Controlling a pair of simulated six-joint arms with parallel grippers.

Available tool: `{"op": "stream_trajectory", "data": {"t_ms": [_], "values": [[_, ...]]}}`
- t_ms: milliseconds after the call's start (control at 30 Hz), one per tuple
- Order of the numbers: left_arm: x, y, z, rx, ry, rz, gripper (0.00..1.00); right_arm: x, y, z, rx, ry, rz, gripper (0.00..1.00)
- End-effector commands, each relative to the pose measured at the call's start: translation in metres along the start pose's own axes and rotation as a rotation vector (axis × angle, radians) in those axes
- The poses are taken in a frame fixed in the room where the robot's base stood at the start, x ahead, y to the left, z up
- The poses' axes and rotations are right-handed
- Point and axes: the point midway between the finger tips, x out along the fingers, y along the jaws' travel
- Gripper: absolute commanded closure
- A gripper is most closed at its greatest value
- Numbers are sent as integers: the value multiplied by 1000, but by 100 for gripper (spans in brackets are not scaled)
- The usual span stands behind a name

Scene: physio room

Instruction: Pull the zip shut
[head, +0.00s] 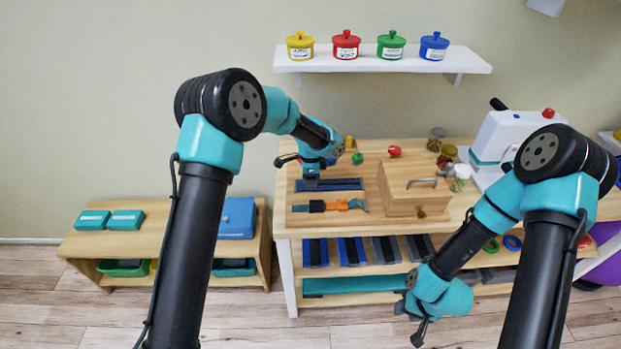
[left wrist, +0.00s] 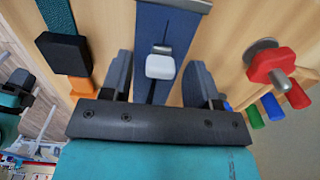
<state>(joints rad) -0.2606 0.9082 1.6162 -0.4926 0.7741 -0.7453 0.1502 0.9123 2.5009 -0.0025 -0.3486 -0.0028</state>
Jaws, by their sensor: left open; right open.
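The zip is set in a dark blue strip (head: 338,184) lying on the wooden bench top. In the left wrist view the strip (left wrist: 178,28) runs up between the fingers, with a white pull tab (left wrist: 161,67) on it. My left gripper (head: 311,180) points down over the left part of the strip. My right gripper (head: 416,322) is open, low in front of the bench, away from the zip. The gripper hides the strip's left part in the head view.
A strap with orange parts (head: 330,206) lies in front of the strip. A wooden box with a metal handle (head: 403,193) stands to its right. A red knob (head: 394,151) and a green one (head: 357,158) are behind. A white sewing machine (head: 505,140) stands at the right.

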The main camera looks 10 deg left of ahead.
Motion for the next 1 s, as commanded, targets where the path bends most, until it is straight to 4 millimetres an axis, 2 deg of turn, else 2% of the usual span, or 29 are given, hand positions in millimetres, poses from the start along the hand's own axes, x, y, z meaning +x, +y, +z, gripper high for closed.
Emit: {"op": "stream_trajectory", "data": {"t_ms": [300, 900, 1000], "values": [[3, 0, 0, 0, 0, 0, 45, 0, 0, 0, 0, 0, 0, 57], [3, 0, 0, 0, 0, 1, 100, 0, 0, 0, 0, 0, 0, 57], [3, 0, 0, 0, 0, 1, 100, 0, 0, 0, 0, 0, 0, 57]]}}
